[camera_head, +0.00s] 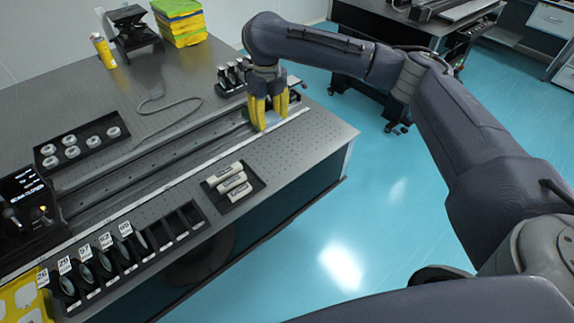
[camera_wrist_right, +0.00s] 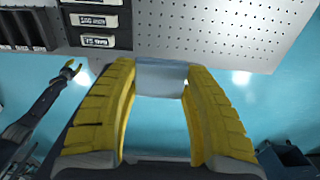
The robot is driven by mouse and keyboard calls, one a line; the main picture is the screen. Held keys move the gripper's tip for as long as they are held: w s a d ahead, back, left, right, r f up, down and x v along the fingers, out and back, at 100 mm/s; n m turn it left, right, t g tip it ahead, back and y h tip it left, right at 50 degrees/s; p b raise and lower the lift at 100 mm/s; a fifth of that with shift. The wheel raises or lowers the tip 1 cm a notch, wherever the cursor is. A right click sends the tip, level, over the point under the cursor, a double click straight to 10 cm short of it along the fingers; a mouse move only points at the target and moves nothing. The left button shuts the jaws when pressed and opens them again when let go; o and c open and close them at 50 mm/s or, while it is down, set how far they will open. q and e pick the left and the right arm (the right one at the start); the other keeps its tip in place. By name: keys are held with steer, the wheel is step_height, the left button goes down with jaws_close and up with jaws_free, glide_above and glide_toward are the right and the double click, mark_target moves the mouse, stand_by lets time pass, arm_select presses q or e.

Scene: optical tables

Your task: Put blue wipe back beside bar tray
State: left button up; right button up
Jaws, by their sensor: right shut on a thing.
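The blue wipe (camera_wrist_right: 162,74) is a pale blue-grey block in the right wrist view, held between the yellow fingertips of my right gripper (camera_wrist_right: 160,88). In the head view my right gripper (camera_head: 268,112) points down near the table's front-right edge, by the end of the long rail. The bar tray (camera_head: 256,184) is black and holds several white labelled bars. It lies left of and nearer than the right gripper, and shows at the top left of the right wrist view (camera_wrist_right: 122,32). My left gripper (camera_wrist_right: 72,69) is small at that view's left edge; its opening is unclear.
A row of black slots with lenses (camera_head: 125,250) lies left of the bar tray. A small rack of dark posts (camera_head: 231,76) stands close behind the right gripper. Bare perforated tabletop (camera_head: 300,145) lies right of the bar tray, up to the table's edge above blue floor.

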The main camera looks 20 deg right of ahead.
mark_target(273, 167)
step_height(273, 167, down, 20)
steer(key=shift+s+r, duration=0.1)
stand_by(0.6)
steer(key=shift+f, duration=0.2)
steer(key=o, duration=1.1)
step_height(273, 167, up, 12)
steer(key=shift+r, duration=0.2)
